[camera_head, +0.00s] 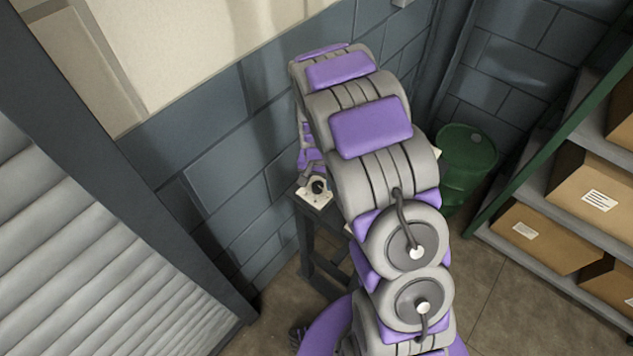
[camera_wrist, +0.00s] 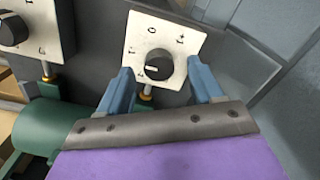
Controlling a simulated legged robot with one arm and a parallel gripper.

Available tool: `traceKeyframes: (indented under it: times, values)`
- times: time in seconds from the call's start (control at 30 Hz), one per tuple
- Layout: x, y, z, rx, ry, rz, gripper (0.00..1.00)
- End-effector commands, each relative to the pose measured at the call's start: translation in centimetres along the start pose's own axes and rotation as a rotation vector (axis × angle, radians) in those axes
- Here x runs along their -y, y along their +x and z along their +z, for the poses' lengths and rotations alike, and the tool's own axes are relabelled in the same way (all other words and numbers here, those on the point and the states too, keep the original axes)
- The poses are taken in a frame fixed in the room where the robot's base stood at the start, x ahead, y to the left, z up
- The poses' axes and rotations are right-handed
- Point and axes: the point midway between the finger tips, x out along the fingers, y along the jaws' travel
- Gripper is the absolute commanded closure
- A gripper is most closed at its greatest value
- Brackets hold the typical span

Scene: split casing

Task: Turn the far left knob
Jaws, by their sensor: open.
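A white plate with a black knob (camera_head: 318,186) stands at the left end of a dark table in the head view. In the wrist view this style of black knob (camera_wrist: 158,65) sits on a square white plate (camera_wrist: 185,42) with printed marks, with a light line on the knob's face. My gripper (camera_wrist: 159,68) is open, with one blue-grey finger on each side of that knob. Whether the fingers touch it I cannot tell. A second black knob (camera_wrist: 12,30) on a white plate is cut off at the left edge. My arm hides most of the table in the head view.
The dark table (camera_head: 325,215) stands near a grey block wall (camera_head: 225,165). A green barrel (camera_head: 467,160) and a shelf with cardboard boxes (camera_head: 545,235) are to the right. A roller shutter (camera_head: 90,260) is at the left. Some floor (camera_head: 490,275) is clear.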

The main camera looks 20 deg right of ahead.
Motion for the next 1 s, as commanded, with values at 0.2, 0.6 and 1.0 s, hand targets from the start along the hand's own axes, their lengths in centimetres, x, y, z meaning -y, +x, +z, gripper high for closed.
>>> traceKeyframes:
  times: [0.2, 0.6, 1.0]
  values:
    - [0.1, -5.0, -0.1, -0.006, 0.0, -0.002, 0.34]
    - [0.1, -13.1, -0.2, -0.006, 0.0, -0.001, 0.34]
    - [0.1, -15.4, -0.1, -0.001, 0.001, 0.001, 0.34]
